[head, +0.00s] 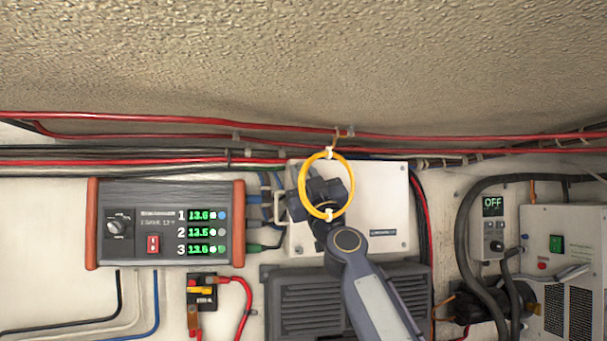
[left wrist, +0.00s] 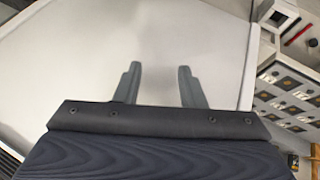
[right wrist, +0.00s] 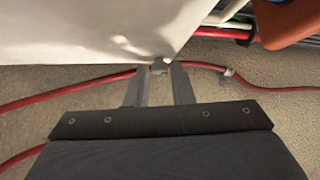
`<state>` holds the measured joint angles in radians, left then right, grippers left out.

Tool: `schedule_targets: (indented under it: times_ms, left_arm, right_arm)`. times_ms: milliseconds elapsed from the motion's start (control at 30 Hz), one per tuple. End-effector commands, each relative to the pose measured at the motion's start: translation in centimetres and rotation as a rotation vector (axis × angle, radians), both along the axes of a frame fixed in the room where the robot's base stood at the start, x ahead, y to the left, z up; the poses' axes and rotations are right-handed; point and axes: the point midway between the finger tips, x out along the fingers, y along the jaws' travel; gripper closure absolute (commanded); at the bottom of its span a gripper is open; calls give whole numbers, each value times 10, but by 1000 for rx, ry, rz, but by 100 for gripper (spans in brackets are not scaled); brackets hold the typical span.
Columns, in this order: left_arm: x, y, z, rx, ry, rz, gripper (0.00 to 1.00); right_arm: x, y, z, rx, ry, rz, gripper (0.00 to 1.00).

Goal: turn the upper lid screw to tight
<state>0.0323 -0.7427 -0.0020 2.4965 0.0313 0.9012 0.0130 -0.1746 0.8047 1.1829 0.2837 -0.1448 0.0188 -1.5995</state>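The white box (head: 385,185) is fixed to the wall in the middle of the head view. My right gripper (head: 320,190) is in front of its upper left part and hides that corner. In the right wrist view, turned upside down, the right fingers (right wrist: 160,72) reach the corner of the white lid (right wrist: 90,30). A small grey screw head (right wrist: 160,66) sits between the tips, which look closed against its sides. Its slot or mark cannot be made out. My left gripper (left wrist: 160,85) is open and empty before a plain pale surface, outside the head view.
A yellow ring (head: 304,185) hangs from the red cables (head: 430,136), overlapping my right gripper in the head view. A charger with orange ends (head: 165,190) is left of the box, with cables between. A dark finned unit (head: 300,305) is below. A grey unit (head: 540,260) is at right.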

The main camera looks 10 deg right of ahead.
Motion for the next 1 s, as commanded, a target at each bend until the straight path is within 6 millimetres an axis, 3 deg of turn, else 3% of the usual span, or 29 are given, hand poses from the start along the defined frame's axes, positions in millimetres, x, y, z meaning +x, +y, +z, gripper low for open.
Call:
schedule_targets:
  times_ms: [167, 567, 1000]
  left_arm:
    - [0, 0, 0, 0, 0, 0, 64]
    - [0, 0, 2, 0, 0, 0, 64]
    - [0, 0, 21, 0, 0, 0, 64]
  right_arm:
    - [0, 0, 0, 0, 0, 0, 100]
    - [0, 2, 0, 49, 0, -1, 100]
    - [0, 6, 2, 294, -2, 0, 100]
